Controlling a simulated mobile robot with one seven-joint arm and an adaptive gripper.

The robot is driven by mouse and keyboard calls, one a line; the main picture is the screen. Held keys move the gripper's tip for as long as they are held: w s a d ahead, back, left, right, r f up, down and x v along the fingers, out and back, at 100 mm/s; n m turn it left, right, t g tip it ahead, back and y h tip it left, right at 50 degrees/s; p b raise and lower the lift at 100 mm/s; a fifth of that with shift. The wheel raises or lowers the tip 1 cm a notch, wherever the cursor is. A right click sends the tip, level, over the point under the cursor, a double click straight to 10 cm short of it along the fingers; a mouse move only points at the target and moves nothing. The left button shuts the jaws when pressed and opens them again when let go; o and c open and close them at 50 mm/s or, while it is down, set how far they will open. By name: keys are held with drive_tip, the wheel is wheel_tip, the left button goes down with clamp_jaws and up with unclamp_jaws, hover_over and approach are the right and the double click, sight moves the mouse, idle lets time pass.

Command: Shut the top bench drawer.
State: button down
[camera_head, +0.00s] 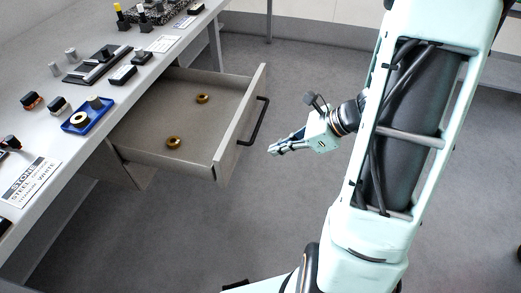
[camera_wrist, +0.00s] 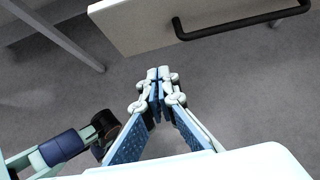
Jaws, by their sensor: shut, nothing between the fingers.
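The top bench drawer (camera_head: 187,118) is pulled out from under the bench, with its grey front panel facing right. Two small brass-coloured rings, an upper one (camera_head: 202,98) and a lower one (camera_head: 173,142), lie inside it. A black bar handle (camera_head: 254,121) is on the drawer front; the handle also shows at the top of the wrist view (camera_wrist: 240,25). My gripper (camera_head: 272,150) is shut and empty, to the right of the drawer front and apart from it. In the wrist view its fingertips (camera_wrist: 158,72) meet below the drawer front (camera_wrist: 140,27).
The grey bench top (camera_head: 130,85) holds a blue tray (camera_head: 88,117), small dark fixtures and a label card (camera_head: 30,182). A bench leg (camera_wrist: 60,35) stands at upper left in the wrist view. The grey floor (camera_head: 240,210) around the drawer is clear.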

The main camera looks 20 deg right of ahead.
sight(234, 159)
drive_tip(key=shift+w+a+r+b+x, duration=0.15)
drive_tip(key=shift+a+r+b+x, duration=0.25)
drive_tip(key=shift+x, duration=1.6)
drive_tip(key=shift+w+a+r+b+x, duration=0.2)
drive_tip(key=shift+b+x, duration=0.25)
drive_tip(key=shift+x, duration=1.5)
drive_tip(key=shift+w+a+r+b+x, duration=0.1)
drive_tip(key=shift+a+r+b+x, duration=0.25)
drive_tip(key=shift+x, duration=1.65)
drive_tip(key=w+a+p, duration=0.1)
drive_tip(key=w+a, duration=0.4)
drive_tip(key=a, duration=0.5)
drive_tip(key=w+a+p, duration=0.1)
drive_tip(key=w+a, duration=0.5)
drive_tip(key=a, duration=0.4)
drive_tip(key=w+a+p, duration=0.1)
drive_tip(key=w+a, duration=0.5)
drive_tip(key=a, duration=0.4)
drive_tip(key=shift+w+r, duration=0.1)
drive_tip(key=shift+w, duration=0.1)
drive_tip(key=shift+w+a+r, duration=0.1)
drive_tip(key=shift+w+a, duration=0.05)
drive_tip(key=shift+a, duration=0.15)
drive_tip(key=shift+r, duration=0.1)
